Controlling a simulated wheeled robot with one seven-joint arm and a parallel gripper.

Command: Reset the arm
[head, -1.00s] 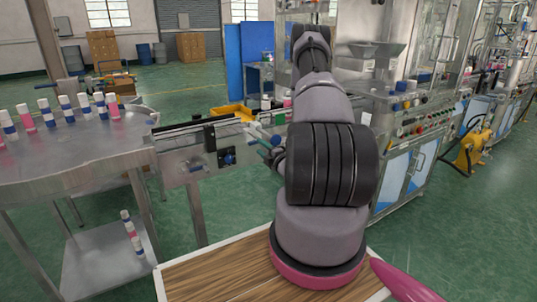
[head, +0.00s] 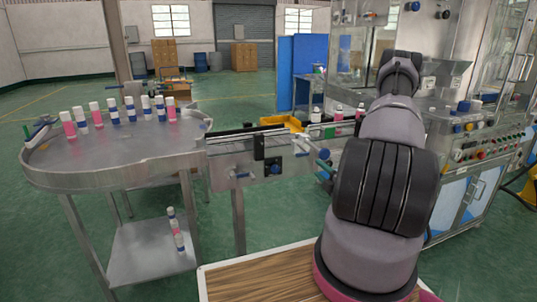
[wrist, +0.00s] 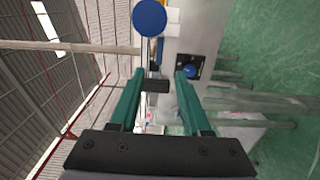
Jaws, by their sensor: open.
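My gripper (wrist: 160,78) is open in the wrist view, with two green fingers apart and nothing held between them. The wrist view is turned sideways. Beyond the fingertips it shows a round blue knob (wrist: 149,17) and a metal machine part with another blue knob (wrist: 190,71). In the head view my arm rises at the right of centre and hides most of my gripper.
A round steel table (head: 110,165) at left carries several white, pink and blue cans (head: 114,110). A conveyor (head: 235,155) runs from it towards the crimping machine (head: 480,150) behind my arm.

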